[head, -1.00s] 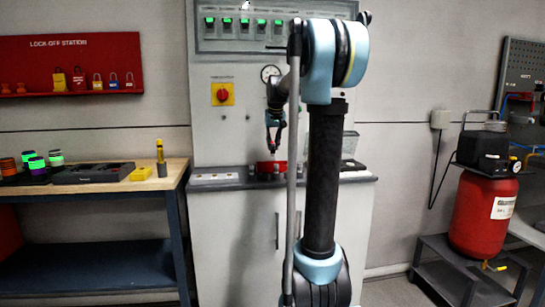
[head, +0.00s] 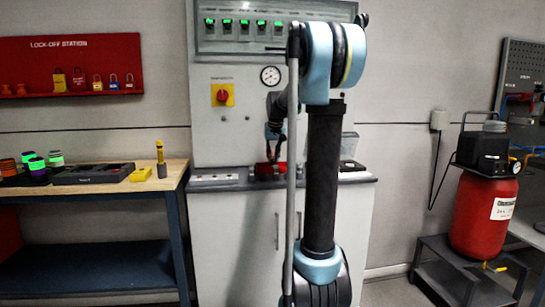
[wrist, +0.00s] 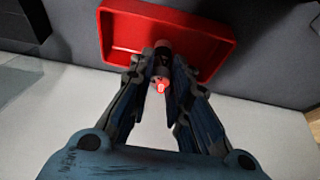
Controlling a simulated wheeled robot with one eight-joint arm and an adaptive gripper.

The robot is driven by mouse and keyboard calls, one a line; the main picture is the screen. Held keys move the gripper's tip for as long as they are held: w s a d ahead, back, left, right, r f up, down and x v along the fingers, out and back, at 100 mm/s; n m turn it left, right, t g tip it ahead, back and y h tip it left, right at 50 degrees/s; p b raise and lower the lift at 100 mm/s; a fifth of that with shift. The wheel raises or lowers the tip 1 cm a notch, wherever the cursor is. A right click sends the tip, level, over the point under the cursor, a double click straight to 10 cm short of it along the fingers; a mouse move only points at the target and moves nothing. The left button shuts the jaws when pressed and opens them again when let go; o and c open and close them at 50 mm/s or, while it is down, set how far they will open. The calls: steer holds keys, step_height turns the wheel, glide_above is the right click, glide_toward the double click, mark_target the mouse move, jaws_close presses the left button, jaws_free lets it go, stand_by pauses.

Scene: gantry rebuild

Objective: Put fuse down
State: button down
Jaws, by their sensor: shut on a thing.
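In the wrist view, my gripper (wrist: 160,82) is shut on the fuse (wrist: 161,72), a small dark cylinder with a red end. The fuse lies between the fingertips, over the near part of a red tray (wrist: 117,25). I cannot tell whether the fuse touches the tray floor. In the head view, my gripper (head: 273,158) points down at the red tray (head: 262,171) on the grey counter. The fuse is too small to make out there, and my arm hides part of the counter.
The counter (head: 215,187) belongs to a grey cabinet with a panel of green switches (head: 243,27), a red rotary switch (head: 222,95) and a gauge (head: 270,75). A wooden bench (head: 95,186) stands left. A red tank (head: 484,215) stands right.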

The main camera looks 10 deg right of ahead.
steer(key=shift+f, duration=0.3)
steer(key=c, duration=1.5)
jaws_free()
steer(key=shift+r, duration=0.1)
steer(key=shift+r, duration=0.25)
steer(key=v, duration=1.3)
steer(key=s+f, duration=1.1)
steer(key=s, duration=0.2)
steer(key=s+f+g, duration=0.1)
steer(key=s+f, duration=1)
steer(key=s, duration=0.2)
steer(key=s+f+g, duration=0.1)
steer(key=s+f, duration=1.1)
steer(key=s, duration=0.1)
steer(key=shift+s+a+f, duration=0.1)
steer(key=shift+a, duration=0.05)
